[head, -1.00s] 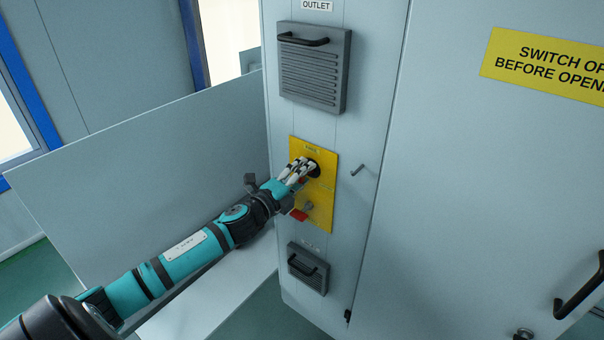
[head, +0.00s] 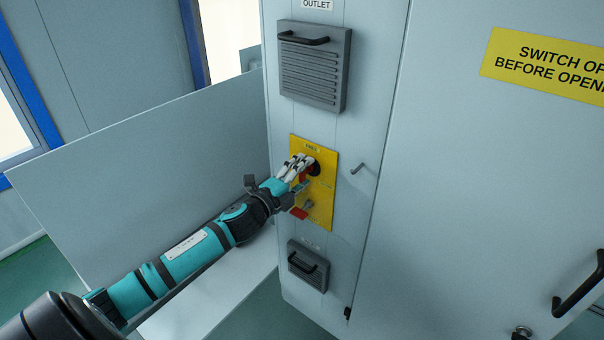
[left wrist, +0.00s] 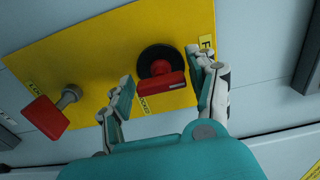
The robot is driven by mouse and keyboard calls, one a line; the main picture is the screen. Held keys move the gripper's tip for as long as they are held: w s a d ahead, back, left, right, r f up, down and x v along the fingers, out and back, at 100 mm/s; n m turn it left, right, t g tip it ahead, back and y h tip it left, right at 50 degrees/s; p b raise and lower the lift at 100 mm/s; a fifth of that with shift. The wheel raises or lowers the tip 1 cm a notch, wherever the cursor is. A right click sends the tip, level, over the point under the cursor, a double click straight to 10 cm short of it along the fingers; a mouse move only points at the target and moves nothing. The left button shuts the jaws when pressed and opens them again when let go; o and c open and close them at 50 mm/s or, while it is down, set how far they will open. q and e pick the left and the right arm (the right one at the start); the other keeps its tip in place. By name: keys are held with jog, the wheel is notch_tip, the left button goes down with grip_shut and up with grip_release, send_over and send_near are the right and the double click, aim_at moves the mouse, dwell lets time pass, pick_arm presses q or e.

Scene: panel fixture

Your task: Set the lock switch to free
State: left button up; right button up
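The lock switch is a red handle (left wrist: 162,86) on a round black base, mounted on a yellow plate (head: 320,215). In the left wrist view the handle lies crosswise, its white-marked end toward the partly hidden FREE label (left wrist: 206,43) at right. A LOCKED label (left wrist: 143,105) is below the base. My left gripper (head: 301,168) is at the switch; in the left wrist view its fingers (left wrist: 164,80) are spread on either side of the handle. A gap shows at the left finger; contact at the right one is unclear. My right gripper is not in view.
A second red-handled fitting (left wrist: 46,118) on a metal stem is beside the switch on the plate. Vented grey covers with black handles (head: 314,65) are above and below the plate. A small hook (head: 360,168) sticks out at right.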

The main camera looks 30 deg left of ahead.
pick_arm(q)
jog(key=shift+o, duration=0.5)
jog(key=s+a, duration=0.1)
jog(key=s, duration=1.1)
jog(key=s+a+f+n+g+y+b, duration=0.1)
jog(key=s+a+f+n+g, duration=0.15)
jog(key=f, duration=0.95)
jog(key=s+a+f+n+g+y, duration=0.1)
jog(key=s+f+n+g, duration=0.25)
jog(key=f, duration=0.85)
jog(key=s+a+f+n+g+y+b, duration=0.15)
jog(key=s+f+n, duration=0.25)
jog(key=f, duration=0.8)
jog(key=s+d+f+n+g, duration=0.25)
jog(key=s+d+f, duration=0.25)
jog(key=s+f, duration=0.4)
jog(key=s+d+f+n+g, duration=0.1)
jog(key=s+d+f+g, duration=0.25)
jog(key=s+f, duration=0.5)
jog(key=s+d+f+n+g+h, duration=0.1)
jog(key=s+d+f, duration=0.3)
jog(key=s+d, duration=0.2)
jog(key=s+d+f+n+g+h, duration=0.1)
jog(key=s+d+f+g, duration=0.1)
jog(key=s+d+f, duration=0.3)
jog(key=s, duration=0.3)
jog(key=shift+d+n, duration=0.35)
